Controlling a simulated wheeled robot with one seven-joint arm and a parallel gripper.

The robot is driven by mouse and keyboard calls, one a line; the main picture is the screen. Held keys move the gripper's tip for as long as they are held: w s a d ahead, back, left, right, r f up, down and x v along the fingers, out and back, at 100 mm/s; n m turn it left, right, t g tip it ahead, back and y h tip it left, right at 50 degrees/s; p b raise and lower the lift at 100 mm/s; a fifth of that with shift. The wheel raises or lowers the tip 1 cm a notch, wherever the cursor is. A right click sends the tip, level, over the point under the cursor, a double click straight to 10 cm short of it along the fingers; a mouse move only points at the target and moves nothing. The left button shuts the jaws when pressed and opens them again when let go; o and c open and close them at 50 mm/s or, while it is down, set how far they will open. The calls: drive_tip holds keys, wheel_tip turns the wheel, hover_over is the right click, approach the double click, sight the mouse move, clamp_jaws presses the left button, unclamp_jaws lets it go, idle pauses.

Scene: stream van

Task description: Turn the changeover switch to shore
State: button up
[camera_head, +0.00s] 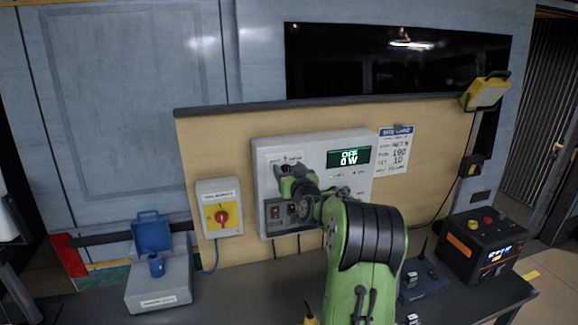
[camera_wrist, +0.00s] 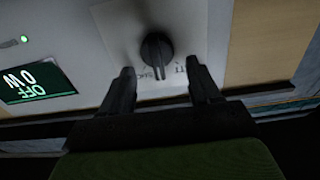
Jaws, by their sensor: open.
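A black rotary knob (camera_wrist: 156,48), which looks like the changeover switch, is on a pale plate in the wrist view. Its grip bar lies about upright in that picture, and the lettering beside it is only partly readable. My gripper (camera_wrist: 159,72) is open, with one finger either side of the lower part of the knob; I cannot tell whether they touch it. In the head view my gripper (camera_head: 291,178) is in front of the left part of the white control panel (camera_head: 340,141) and hides the knob. The panel's display (camera_head: 349,157) reads OFF and 0 W.
A grey box with a red and yellow rotary switch (camera_head: 222,216) is left of the panel. Red rocker switches (camera_head: 275,212) sit below my gripper.

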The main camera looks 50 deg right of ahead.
drive_tip(key=shift+w+d, duration=0.15)
drive_tip(key=c, duration=1)
drive_tip(key=shift+s+d+f+m+b, duration=0.15)
drive_tip(key=shift+m+b, duration=0.4)
drive_tip(key=shift+m, duration=0.9)
drive_tip(key=shift+s+d+f+m+b, duration=0.15)
drive_tip(key=shift+m+b, duration=0.45)
drive_tip(key=shift+m, duration=0.9)
drive_tip(key=shift+s+d+m+b, duration=0.15)
drive_tip(key=shift+m+b, duration=0.4)
drive_tip(key=shift+m, duration=0.9)
drive_tip(key=shift+w, duration=0.1)
